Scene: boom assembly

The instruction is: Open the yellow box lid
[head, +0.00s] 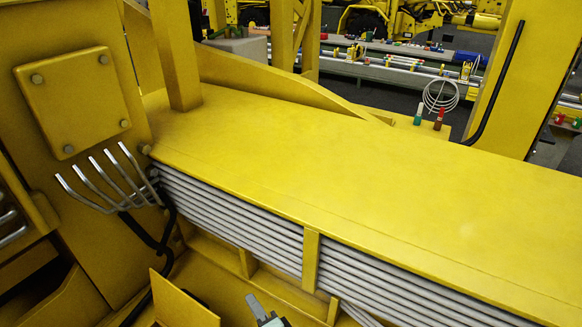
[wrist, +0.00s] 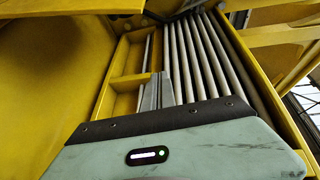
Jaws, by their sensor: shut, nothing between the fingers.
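A thin yellow panel (head: 182,303) stands tilted up at the bottom of the head view, cut off by the frame edge. It may be the box lid, but I cannot tell for sure. My gripper (head: 254,303) shows only its fingertips, to the right of this panel and apart from it. In the wrist view my gripper (wrist: 158,88) has its two fingers together, with nothing held. They point along the grey pipes, in front of a yellow framed recess (wrist: 127,85). No clear lid or hinge shows in the wrist view.
Grey pipes (head: 230,222) run along the side of a wide yellow beam (head: 330,170). Bent metal pipe ends (head: 105,180) and a black hose (head: 150,240) stick out at the left. A workbench with coloured parts (head: 385,62) stands far behind.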

